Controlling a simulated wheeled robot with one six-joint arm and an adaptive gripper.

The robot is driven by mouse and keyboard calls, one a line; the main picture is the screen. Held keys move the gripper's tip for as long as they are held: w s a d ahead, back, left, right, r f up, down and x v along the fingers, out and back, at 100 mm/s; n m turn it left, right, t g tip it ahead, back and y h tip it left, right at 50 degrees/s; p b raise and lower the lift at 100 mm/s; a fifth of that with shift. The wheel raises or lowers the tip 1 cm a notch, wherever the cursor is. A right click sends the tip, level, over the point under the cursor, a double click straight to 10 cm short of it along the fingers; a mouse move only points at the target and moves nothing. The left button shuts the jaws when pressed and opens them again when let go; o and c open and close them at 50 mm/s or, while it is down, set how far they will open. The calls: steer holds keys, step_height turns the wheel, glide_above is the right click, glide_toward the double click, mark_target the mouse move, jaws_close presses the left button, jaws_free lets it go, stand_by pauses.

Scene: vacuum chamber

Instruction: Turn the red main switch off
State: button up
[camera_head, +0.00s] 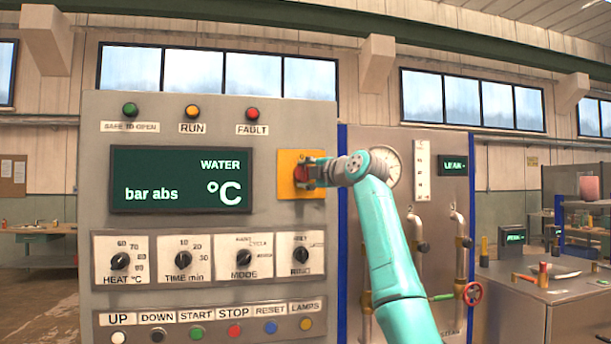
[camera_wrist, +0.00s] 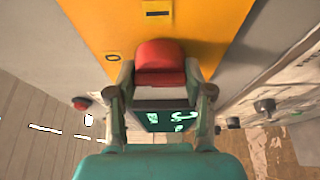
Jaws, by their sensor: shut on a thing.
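The red main switch (camera_head: 303,174) sits on a yellow-orange plate (camera_head: 286,160) on the grey control cabinet, right of the dark display. In the wrist view its red handle (camera_wrist: 160,58) stands out from the yellow plate (camera_wrist: 205,25). An "O" mark shows to the left of the handle and a dark bar mark shows above it. My gripper (camera_head: 318,173) reaches it from the right. In the wrist view, my gripper (camera_wrist: 160,78) has one finger on each side of the handle and is shut on it. The switch's base is partly hidden behind the handle and fingers.
The display (camera_head: 181,180) reads "WATER", "bar abs" and "°C". Lamps (camera_head: 192,112) are above it; knobs (camera_head: 182,259) and push buttons (camera_head: 196,331) are below. Pipes, a round gauge (camera_head: 384,168) and a red valve wheel (camera_head: 473,293) stand to the right, near my arm.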

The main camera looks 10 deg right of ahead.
stand_by(0.3)
steer(key=o, duration=1.2)
steer(key=shift+c, duration=0.2)
steer(key=v, duration=1.2)
steer(key=shift+f, duration=0.1)
